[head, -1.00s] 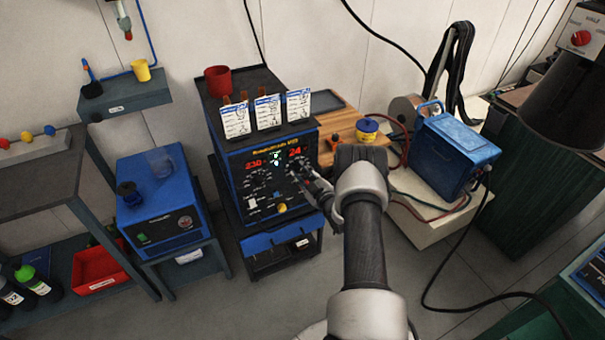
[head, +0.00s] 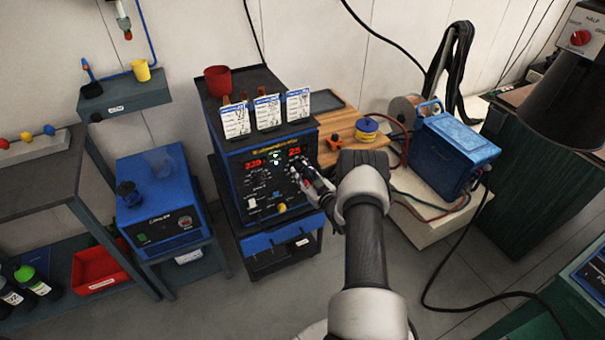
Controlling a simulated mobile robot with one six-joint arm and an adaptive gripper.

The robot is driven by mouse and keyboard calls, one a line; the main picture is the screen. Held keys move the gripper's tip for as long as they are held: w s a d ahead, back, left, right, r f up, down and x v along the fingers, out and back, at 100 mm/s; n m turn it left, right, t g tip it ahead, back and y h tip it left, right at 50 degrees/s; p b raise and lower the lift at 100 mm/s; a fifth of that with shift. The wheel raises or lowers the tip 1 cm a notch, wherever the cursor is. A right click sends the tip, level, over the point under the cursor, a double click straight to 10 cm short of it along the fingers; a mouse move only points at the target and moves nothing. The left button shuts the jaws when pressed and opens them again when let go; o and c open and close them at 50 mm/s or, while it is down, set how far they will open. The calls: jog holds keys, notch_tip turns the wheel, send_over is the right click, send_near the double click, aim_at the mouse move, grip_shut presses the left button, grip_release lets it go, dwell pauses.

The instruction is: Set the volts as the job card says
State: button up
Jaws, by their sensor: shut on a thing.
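The blue and black welding machine (head: 230,172) stands left of centre in the head view. Its front panel has two red readouts. The left readout (head: 256,163) looks like 220 or 229, too small to be sure; the right readout (head: 295,152) looks like 25. Several job cards (head: 268,112) stand in a row on the machine's top front edge; their small writing is not legible. My gripper (head: 302,174) is at the panel's right side, below the right readout, shut on what appears to be the right knob. The fingers hide most of that knob.
A red cup (head: 217,80) stands on top of the machine. A yellow knob (head: 281,208) and a white switch (head: 252,204) are low on the panel. A wooden bench (head: 340,127) with a yellow spool (head: 367,127) is to the right, beside a blue case (head: 455,150).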

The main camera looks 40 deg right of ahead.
jog(key=o, duration=1.1)
jog(key=s, duration=0.4)
jog(key=s+a, duration=0.1)
jog(key=s, duration=0.6)
jog(key=shift+s+a+r, duration=0.35)
jog(key=shift+s, duration=0.05)
